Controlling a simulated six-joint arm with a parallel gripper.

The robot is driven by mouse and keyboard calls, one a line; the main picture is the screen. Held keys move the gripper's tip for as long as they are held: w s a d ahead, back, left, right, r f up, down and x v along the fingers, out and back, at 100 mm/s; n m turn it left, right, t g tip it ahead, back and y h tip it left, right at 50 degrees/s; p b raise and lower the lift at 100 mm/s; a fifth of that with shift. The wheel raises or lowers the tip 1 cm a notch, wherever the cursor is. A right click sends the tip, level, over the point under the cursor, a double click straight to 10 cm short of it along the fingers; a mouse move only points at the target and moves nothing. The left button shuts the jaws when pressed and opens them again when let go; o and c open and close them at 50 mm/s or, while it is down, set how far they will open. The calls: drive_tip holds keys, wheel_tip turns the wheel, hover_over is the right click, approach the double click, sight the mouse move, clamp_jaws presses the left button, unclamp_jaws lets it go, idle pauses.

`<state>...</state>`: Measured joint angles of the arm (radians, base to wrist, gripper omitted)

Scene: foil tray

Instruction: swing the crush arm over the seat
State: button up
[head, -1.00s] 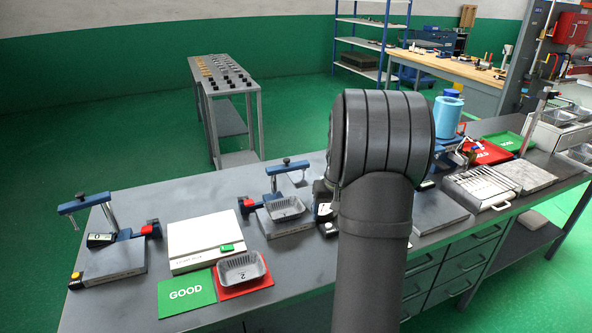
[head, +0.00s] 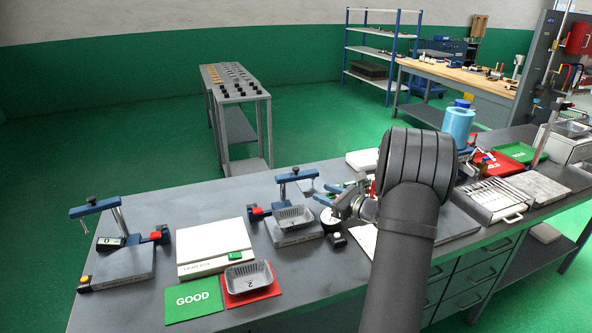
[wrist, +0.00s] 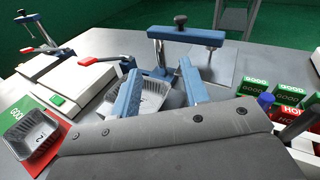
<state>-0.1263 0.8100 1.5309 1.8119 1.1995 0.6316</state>
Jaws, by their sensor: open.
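The middle fixture has a blue crush arm (head: 296,175) with a dark knob on a steel post. It also shows in the wrist view (wrist: 190,36), reaching right from the post, with a flat grey plate (wrist: 208,67) below its free end. The seat (head: 298,237) carries a grey foil tray (head: 293,219), not under that plate; the tray also shows in the wrist view (wrist: 152,97). My gripper (head: 338,193) is open and empty, just right of the fixture. In the wrist view its blue fingers (wrist: 160,85) lie apart in front of the tray; no contact is clear.
A second fixture (head: 125,262) with a blue arm stands at the left. A white box (head: 214,249), a green GOOD card (head: 193,300) and a red card (head: 252,296) under another foil tray (head: 249,277) lie between. A round dial (head: 329,221) sits close beside my gripper.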

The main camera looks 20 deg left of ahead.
sight(298, 170)
drive_tip(key=w+a+m, duration=0.1)
drive_tip(key=w+a, duration=0.2)
drive_tip(key=a, duration=0.1)
drive_tip(key=w+a+m+t, duration=0.1)
drive_tip(key=w+a, duration=0.2)
drive_tip(key=a, duration=0.2)
drive_tip(key=w+a+t, duration=0.1)
drive_tip(key=w+a, duration=0.1)
drive_tip(key=a, duration=0.3)
drive_tip(key=shift+w+a+r+m, duration=0.2)
drive_tip(key=shift+w+r+m, duration=0.15)
drive_tip(key=shift+w+m, duration=0.05)
clamp_jaws()
